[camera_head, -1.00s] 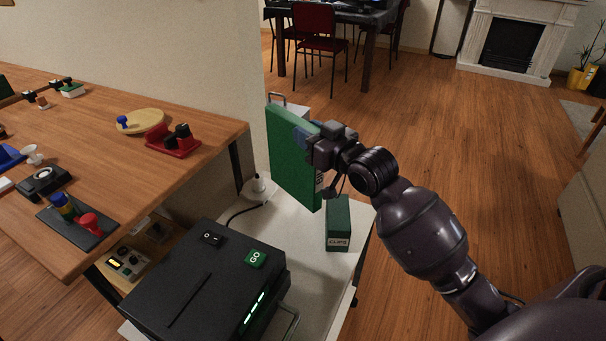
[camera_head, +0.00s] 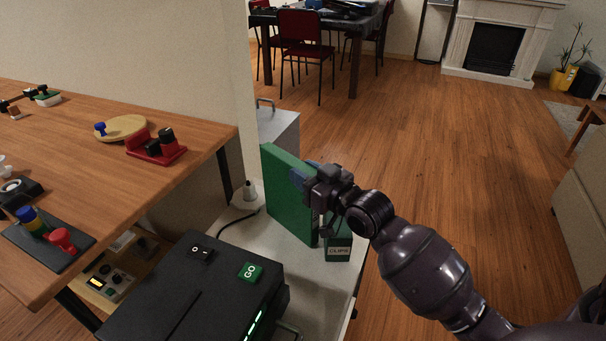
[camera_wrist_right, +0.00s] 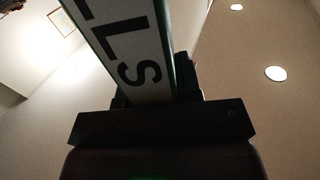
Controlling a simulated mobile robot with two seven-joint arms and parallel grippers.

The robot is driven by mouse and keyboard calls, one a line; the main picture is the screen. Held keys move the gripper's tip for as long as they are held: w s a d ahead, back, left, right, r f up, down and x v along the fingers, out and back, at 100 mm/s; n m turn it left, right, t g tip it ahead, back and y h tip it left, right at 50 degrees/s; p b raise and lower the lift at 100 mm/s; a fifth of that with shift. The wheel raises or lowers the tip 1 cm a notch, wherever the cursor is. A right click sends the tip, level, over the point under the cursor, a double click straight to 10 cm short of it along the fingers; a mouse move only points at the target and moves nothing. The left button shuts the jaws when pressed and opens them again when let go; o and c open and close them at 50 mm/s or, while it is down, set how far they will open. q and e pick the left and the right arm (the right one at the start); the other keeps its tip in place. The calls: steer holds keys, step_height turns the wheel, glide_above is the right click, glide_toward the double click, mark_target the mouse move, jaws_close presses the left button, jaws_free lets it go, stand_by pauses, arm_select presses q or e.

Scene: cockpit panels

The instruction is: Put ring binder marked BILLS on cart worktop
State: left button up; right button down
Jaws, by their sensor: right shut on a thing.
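The green ring binder (camera_head: 284,196) stands upright over the white cart worktop (camera_head: 318,275). Its lower edge looks close to the worktop, but I cannot tell whether it touches. My right gripper (camera_head: 308,180) is shut on the binder's right edge. In the right wrist view the binder's white spine label (camera_wrist_right: 135,45) shows the letters "LLS" between the fingers; the rest of the word is cut off. My left gripper is not in view.
A green box marked CLIPS (camera_head: 338,248) stands on the worktop just right of the binder. A black machine with a GO button (camera_head: 195,290) fills the worktop's front. A white plug-like object with a cord (camera_head: 249,191) lies left of the binder. A wooden table (camera_head: 90,165) stands at left.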

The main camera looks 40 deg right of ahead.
steer(key=c, duration=1.3)
jaws_free()
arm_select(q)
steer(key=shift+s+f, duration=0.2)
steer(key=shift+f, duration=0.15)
arm_select(e)
steer(key=o, duration=0.5)
arm_select(q)
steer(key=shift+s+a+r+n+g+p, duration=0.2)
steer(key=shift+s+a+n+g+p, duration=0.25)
steer(key=shift+p, duration=0.6)
arm_select(e)
steer(key=s+d, duration=0.1)
steer(key=s, duration=1.1)
steer(key=shift+d, duration=0.35)
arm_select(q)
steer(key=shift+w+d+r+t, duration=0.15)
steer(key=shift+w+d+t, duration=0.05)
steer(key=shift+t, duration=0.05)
arm_select(e)
steer(key=s+a+f+g+h, duration=0.1)
steer(key=s+a+f+g, duration=0.3)
steer(key=s+f, duration=0.6)
steer(key=s+a+f+g+h, duration=0.1)
steer(key=s+a+f+g, duration=0.3)
steer(key=s+f, duration=0.5)
steer(key=s, duration=0.5)
steer(key=shift+s+a+f+n, duration=0.25)
steer(key=shift+a+f+n, duration=0.05)
steer(key=shift+a+f, duration=0.05)
